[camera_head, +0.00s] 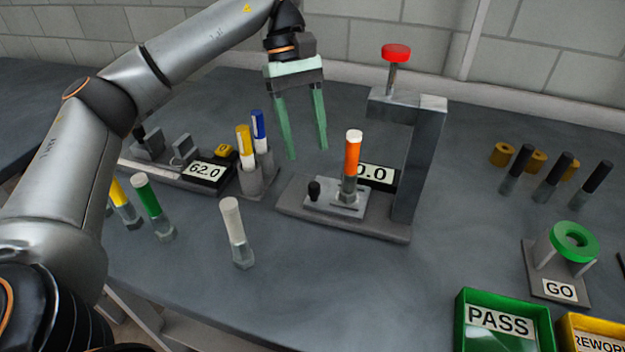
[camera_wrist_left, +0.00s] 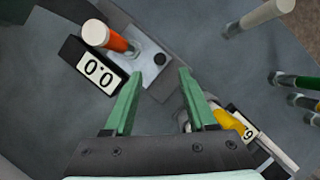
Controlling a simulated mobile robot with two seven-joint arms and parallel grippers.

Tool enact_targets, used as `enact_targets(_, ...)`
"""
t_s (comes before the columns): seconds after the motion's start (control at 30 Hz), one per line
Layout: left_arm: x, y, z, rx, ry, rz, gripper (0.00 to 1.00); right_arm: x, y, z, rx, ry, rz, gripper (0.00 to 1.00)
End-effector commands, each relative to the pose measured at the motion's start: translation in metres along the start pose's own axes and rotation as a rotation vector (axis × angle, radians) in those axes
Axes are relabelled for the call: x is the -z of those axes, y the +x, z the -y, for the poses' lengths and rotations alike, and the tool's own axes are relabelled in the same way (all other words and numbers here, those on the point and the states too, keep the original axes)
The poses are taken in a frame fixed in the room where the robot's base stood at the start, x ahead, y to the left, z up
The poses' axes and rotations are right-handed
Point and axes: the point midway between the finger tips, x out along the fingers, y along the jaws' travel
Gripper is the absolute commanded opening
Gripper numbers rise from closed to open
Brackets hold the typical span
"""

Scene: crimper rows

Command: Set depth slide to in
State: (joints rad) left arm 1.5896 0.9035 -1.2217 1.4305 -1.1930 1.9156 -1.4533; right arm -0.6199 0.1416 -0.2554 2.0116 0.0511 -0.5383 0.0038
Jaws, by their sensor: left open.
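The depth slide looks to be the small grey plate (camera_head: 337,206) with a black knob (camera_head: 314,190), low on the base of the press stand (camera_head: 405,165). An orange piece with a white top (camera_head: 352,155) stands upright on this plate. A display reading 0.0 (camera_head: 378,174) is behind it. My left gripper (camera_head: 306,153) is open and empty, above and behind the plate. In the left wrist view the knob (camera_wrist_left: 160,59) shows between its fingertips, apart from them. Which end position the slide is in, I cannot tell. My right gripper is not in view.
A second device with a 62.0 display (camera_head: 207,170) and a holder (camera_head: 257,180) with yellow and blue pieces stands left. A white-topped piece (camera_head: 236,232) stands in front. A red knob (camera_head: 396,52) tops the press. A green PASS tray (camera_head: 503,325) is front right.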

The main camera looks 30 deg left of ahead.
Motion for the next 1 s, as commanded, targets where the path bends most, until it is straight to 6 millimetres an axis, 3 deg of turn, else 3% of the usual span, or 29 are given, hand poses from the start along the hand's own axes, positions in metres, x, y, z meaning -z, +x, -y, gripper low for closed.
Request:
enact_targets(0.1, 0.001, 0.026, 0.001, 0.003, -0.002, 0.0, 0.57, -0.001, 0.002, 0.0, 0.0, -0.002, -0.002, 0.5)
enact_targets(0.33, 0.0, 0.059, 0.0, 0.001, -0.002, 0.0, 0.57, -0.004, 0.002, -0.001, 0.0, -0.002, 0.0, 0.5)
enact_targets(0.77, 0.0, 0.07, 0.0, -0.002, -0.002, 0.0, 0.57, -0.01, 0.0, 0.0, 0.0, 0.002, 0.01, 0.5)
enact_targets(1.0, 0.0, 0.07, 0.0, -0.002, -0.003, 0.0, 0.31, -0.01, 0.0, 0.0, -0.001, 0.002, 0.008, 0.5)
